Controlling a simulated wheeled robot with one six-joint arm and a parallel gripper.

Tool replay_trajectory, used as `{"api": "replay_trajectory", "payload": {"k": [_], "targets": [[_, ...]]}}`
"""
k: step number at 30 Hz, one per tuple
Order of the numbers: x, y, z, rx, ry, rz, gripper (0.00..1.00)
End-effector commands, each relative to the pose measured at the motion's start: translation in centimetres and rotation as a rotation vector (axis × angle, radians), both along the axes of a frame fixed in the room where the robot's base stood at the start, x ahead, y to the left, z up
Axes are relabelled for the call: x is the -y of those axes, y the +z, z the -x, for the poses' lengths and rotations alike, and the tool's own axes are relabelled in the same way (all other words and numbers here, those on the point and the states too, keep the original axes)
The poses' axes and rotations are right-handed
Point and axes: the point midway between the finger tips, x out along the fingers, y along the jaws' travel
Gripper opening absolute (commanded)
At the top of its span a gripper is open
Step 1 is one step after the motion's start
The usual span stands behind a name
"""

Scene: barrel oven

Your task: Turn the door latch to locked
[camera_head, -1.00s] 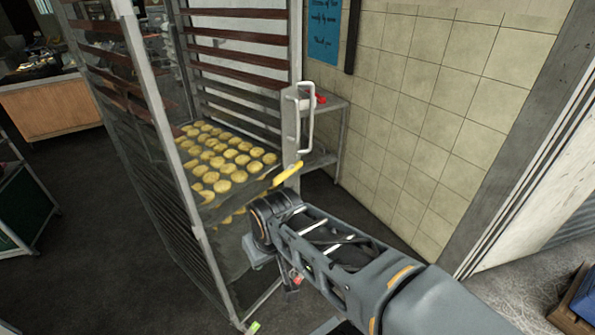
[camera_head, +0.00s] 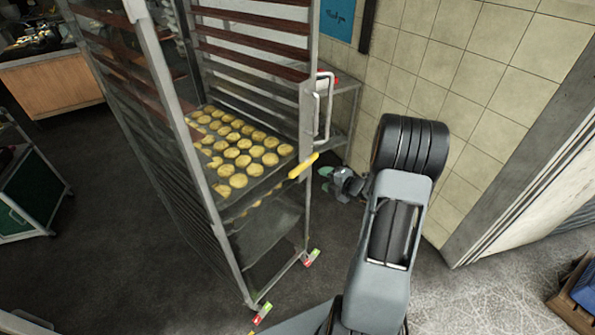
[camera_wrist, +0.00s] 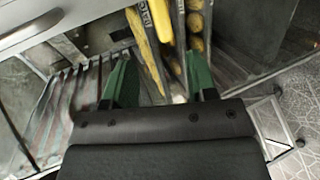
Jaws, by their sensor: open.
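The yellow door latch (camera_head: 303,166) sticks out at the front edge of the tall metal rack (camera_head: 312,110), just below a pale vertical pull handle (camera_head: 323,105). It tilts up to the right. My gripper (camera_head: 328,174) is just right of the latch, low beside the rack, partly hidden by my arm. In the wrist view, my gripper's green fingers (camera_wrist: 161,78) are apart, with nothing held between them. The yellow latch (camera_wrist: 143,35) appears beyond them, within the gap. I cannot tell its exact distance from the fingers.
Round baked goods (camera_head: 240,155) lie on a tray inside the rack. A metal side table (camera_head: 345,90) stands behind it against the tiled wall (camera_head: 455,110). A green cart (camera_head: 30,195) is at the left. Dark floor (camera_head: 110,235) is clear left of the rack.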

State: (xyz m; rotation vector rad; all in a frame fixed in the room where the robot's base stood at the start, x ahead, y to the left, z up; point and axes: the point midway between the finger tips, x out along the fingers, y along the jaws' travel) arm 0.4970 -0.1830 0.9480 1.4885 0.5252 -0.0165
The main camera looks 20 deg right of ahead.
Motion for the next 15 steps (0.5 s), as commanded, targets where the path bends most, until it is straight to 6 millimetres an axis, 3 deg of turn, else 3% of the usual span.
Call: {"api": "replay_trajectory", "payload": {"k": [7, 15], "targets": [[-0.5, -1.1, 0.8, 0.087, 0.121, -0.005, 0.52], [-2.6, -2.1, -3.0, 0.094, 0.131, -0.007, 0.52]]}}
